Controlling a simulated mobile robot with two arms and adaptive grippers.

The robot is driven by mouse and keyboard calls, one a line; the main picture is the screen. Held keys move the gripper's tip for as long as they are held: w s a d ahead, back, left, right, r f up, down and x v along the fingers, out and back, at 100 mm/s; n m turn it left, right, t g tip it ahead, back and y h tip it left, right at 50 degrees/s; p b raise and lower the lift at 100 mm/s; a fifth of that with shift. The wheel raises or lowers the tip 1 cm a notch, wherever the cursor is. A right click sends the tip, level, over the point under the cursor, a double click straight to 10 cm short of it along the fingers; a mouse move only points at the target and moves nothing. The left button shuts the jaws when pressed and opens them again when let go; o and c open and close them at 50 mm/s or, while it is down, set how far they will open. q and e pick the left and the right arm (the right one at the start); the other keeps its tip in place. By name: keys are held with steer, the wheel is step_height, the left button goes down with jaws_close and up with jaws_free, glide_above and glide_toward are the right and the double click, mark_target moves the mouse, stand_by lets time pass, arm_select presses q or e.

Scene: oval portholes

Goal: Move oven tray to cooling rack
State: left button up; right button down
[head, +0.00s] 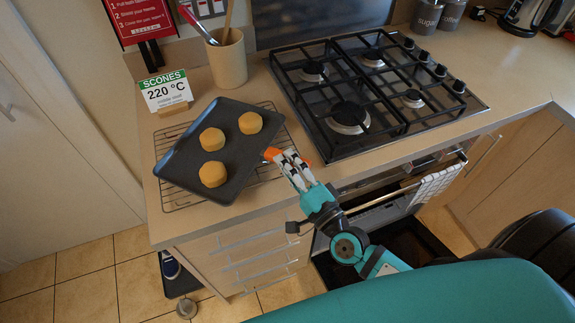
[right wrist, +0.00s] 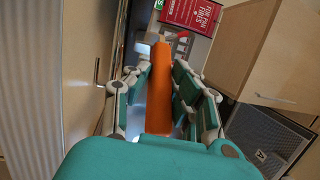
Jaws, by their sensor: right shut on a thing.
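The dark oven tray (head: 235,172) with three round golden scones (head: 213,174) is over the wire cooling rack (head: 181,200) on the left counter. It sits askew to the rack, covering much of it; I cannot tell whether they touch. My right gripper (head: 283,162) is at the tray's right edge, shut on an orange grip piece there. In the right wrist view, this orange piece (right wrist: 160,90) stands between the fingers (right wrist: 158,95). The tray itself is not clear in that view. My left gripper is not in view.
A gas hob (head: 350,90) is right of the rack. A utensil pot (head: 228,60) and a scones sign (head: 166,90) stand behind the tray. Below the hob the oven door (head: 385,212) is open, with a checked towel (head: 436,184). The counter's front edge is close to the tray.

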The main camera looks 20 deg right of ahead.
steer(key=c, duration=1.4)
jaws_free()
steer(key=shift+f, duration=0.1)
steer(key=shift+b+v, duration=1.85)
steer(key=shift+v, duration=4.2)
